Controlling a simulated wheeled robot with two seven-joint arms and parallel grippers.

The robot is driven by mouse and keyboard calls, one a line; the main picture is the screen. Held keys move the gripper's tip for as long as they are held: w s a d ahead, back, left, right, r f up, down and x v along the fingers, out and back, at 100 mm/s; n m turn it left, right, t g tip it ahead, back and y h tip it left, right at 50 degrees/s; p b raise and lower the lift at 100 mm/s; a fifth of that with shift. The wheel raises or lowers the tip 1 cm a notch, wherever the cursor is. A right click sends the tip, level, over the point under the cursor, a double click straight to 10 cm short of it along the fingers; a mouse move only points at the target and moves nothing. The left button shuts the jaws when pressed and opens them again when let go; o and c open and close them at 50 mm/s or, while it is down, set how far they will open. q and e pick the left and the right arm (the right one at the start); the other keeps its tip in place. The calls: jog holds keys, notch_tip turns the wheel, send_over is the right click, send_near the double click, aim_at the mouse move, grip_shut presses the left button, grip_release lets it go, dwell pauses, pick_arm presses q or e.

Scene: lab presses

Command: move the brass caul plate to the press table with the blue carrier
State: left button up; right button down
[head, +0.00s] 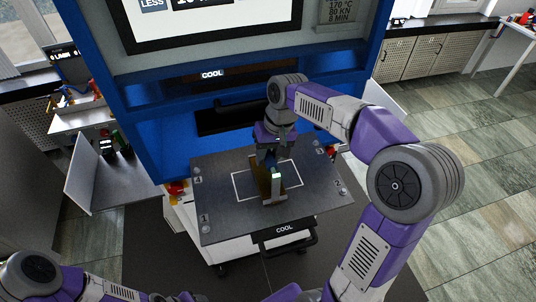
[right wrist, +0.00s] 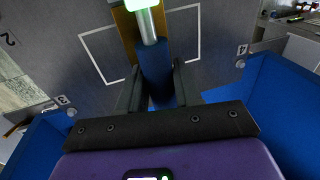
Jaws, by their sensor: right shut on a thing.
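My right gripper (head: 268,150) is over the press table (head: 222,214), shut on the blue carrier. The carrier's blue handle (right wrist: 155,72) sits between the two fingers in the right wrist view. A metal shaft runs from it to a pale head with a green light (head: 276,177). The brass caul plate (head: 261,178) shows as a narrow strip beside the carrier, within or just over the white outline on the table. It also shows in the right wrist view (right wrist: 125,32). I cannot tell whether it touches the table. My left gripper is out of view.
The blue press (head: 140,110) marked COOL stands behind the table, with a dark slot. Numbered corners with round knobs mark the table. A black handle (head: 285,238) is at its front. A side shelf (head: 105,172) with small dark items is at left. Open floor lies at right.

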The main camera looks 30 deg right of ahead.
jog(key=shift+f+b, duration=0.35)
jog(key=shift+f, duration=0.2)
dwell(0.4)
jog(key=shift+r, duration=0.1)
jog(key=shift+a+p+v, duration=0.2)
jog(key=shift+p+v, duration=0.85)
jog(key=shift+v, duration=0.05)
jog(key=shift+a+p+v, duration=0.2)
jog(key=shift+p+v, duration=0.85)
jog(key=shift+v, duration=0.05)
jog(key=shift+w+r, duration=0.1)
jog(key=shift+w, duration=0.05)
